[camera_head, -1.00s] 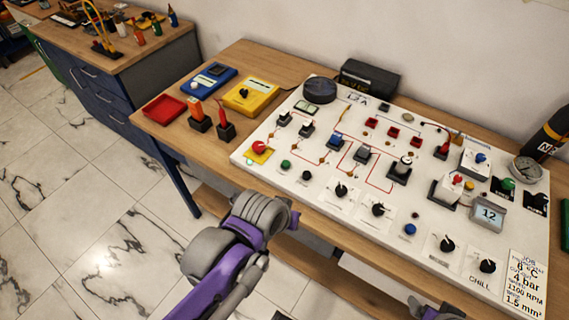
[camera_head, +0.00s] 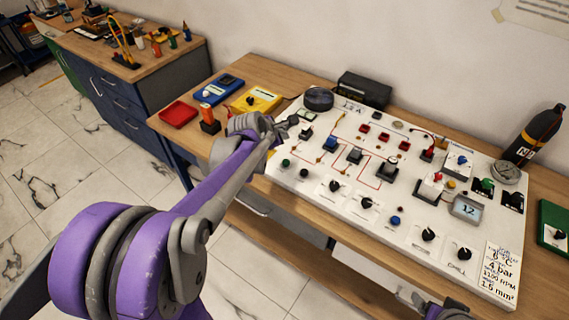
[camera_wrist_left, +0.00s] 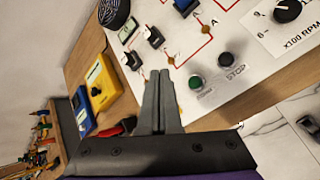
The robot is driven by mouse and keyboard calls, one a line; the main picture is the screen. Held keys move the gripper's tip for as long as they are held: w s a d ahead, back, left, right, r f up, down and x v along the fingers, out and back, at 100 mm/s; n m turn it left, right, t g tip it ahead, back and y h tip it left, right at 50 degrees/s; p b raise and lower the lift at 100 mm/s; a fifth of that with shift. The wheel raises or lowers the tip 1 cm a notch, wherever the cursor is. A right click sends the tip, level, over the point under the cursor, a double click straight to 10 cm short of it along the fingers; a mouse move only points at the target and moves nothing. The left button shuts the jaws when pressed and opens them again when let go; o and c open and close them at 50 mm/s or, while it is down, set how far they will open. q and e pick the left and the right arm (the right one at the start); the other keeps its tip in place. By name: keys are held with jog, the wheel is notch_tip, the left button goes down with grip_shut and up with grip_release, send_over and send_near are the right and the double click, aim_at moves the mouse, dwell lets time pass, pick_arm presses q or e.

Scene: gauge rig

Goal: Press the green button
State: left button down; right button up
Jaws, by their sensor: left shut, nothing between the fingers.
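The green button (camera_head: 285,162) is small and round and sits near the front left edge of the white panel (camera_head: 300,188). In the left wrist view the green button (camera_wrist_left: 196,82) is just right of my fingertips, with a dark button beside it. My left gripper (camera_head: 288,124) is over the panel's left end, behind the green button in the head view. Its fingers (camera_wrist_left: 160,78) are together with nothing between them, apart from the button. My right gripper (camera_head: 440,308) shows only in part at the bottom edge; its fingers cannot be made out.
Switches, black knobs and a blue button (camera_head: 395,221) stand up from the panel. A green knob (camera_head: 486,186) is at its far right. A yellow meter (camera_head: 256,101), a blue meter (camera_head: 222,87) and a red tray (camera_head: 179,114) lie left of it.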

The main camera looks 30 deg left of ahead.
pick_arm(q)
jog(key=shift+f, duration=0.2)
pick_arm(e)
jog(key=shift+f, duration=0.15)
pick_arm(q)
jog(key=b, duration=0.4)
send_over(284, 165)
notch_tip(284, 165, down, 8)
jog(key=shift+s+a+r, duration=0.1)
jog(key=shift+f+b, duration=0.4)
pick_arm(e)
jog(key=s+f, duration=0.3)
jog(key=f, duration=0.3)
jog(key=shift+f+g, duration=0.3)
jog(key=shift+w, duration=0.1)
dwell(0.6)
pick_arm(q)
jog(key=shift+f+b, duration=0.3)
jog(key=shift+f, duration=0.1)
pick_arm(e)
jog(key=shift+s+f, duration=0.2)
jog(key=shift+f, duration=0.25)
